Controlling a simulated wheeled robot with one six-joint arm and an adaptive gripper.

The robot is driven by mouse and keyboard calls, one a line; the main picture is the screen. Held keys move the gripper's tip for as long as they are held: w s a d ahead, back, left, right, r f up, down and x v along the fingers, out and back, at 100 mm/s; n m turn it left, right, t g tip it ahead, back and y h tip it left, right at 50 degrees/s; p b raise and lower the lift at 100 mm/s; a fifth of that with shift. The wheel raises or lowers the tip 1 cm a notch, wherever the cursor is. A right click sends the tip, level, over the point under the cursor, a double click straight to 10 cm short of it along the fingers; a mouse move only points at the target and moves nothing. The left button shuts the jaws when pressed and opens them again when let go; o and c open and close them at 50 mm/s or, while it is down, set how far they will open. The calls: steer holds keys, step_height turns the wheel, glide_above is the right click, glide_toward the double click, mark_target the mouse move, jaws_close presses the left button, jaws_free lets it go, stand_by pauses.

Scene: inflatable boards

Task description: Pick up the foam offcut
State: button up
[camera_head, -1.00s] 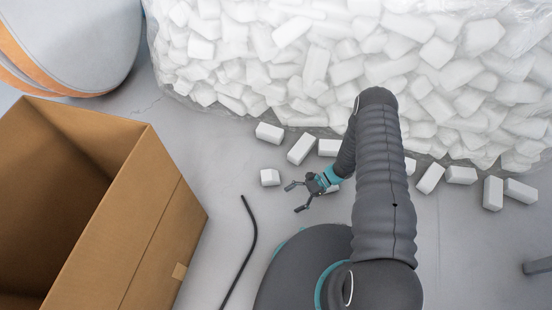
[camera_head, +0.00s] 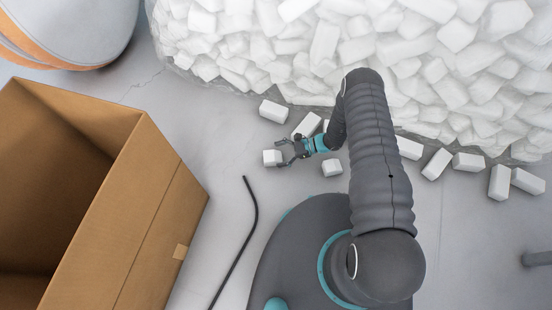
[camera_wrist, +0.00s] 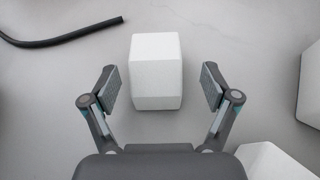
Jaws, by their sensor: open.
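A small white foam offcut (camera_head: 272,158) lies on the grey floor between the cardboard box and the heap of white foam. In the wrist view the offcut (camera_wrist: 156,72) is a pale block straight ahead, its near end between the two fingertips. My gripper (camera_head: 290,152) is open, with its fingers at the right side of the offcut in the head view. In the wrist view my gripper (camera_wrist: 160,87) has one finger on each side of the block, with a gap on both sides.
Several other white offcuts (camera_head: 273,111) lie loose along the clear bag of foam (camera_head: 440,70). One more offcut (camera_head: 332,167) lies right of the gripper. A black hose (camera_head: 243,240) lies near the open cardboard box (camera_head: 160,235). Bare floor surrounds the offcut.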

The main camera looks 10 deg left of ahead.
mark_target(268, 159)
steer(key=x, duration=0.4)
steer(key=shift+s+f+p, duration=0.1)
steer(key=shift+s+p, duration=0.2)
steer(key=shift+s, duration=0.1)
steer(key=shift+s+a+f, duration=0.1)
steer(key=shift+a+f, duration=0.15)
steer(key=shift+a, duration=0.3)
steer(key=c, duration=0.8)
